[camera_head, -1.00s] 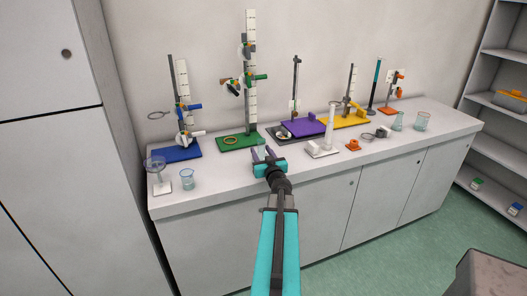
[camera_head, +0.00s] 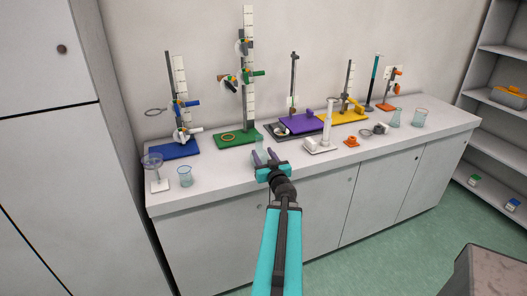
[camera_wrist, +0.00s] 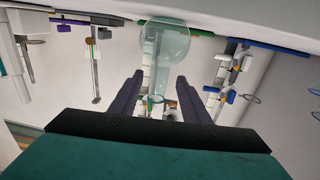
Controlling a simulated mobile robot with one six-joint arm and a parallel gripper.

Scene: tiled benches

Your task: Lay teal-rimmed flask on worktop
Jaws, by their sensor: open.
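My gripper (camera_head: 264,154) is open above the front part of the white worktop (camera_head: 228,175). In the wrist view my gripper (camera_wrist: 158,76) shows two dark fingers spread apart. A clear, pale teal flask (camera_wrist: 165,42) is seen between and beyond the fingertips, with its round, wide part farther away. Its narrow neck and teal-rimmed mouth (camera_wrist: 153,98) lie in the gap between the fingers. I see no finger touching it. In the head view a pale glassy shape (camera_head: 258,142), probably this flask, shows just behind the fingertips. Whether it stands or hangs is unclear.
A green-based stand (camera_head: 225,141) and a blue-based stand (camera_head: 180,151) are behind and left. A beaker (camera_head: 185,176) stands at the front left. A measuring cylinder (camera_head: 328,128) and an orange piece (camera_head: 351,141) are to the right. The worktop between beaker and gripper is clear.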

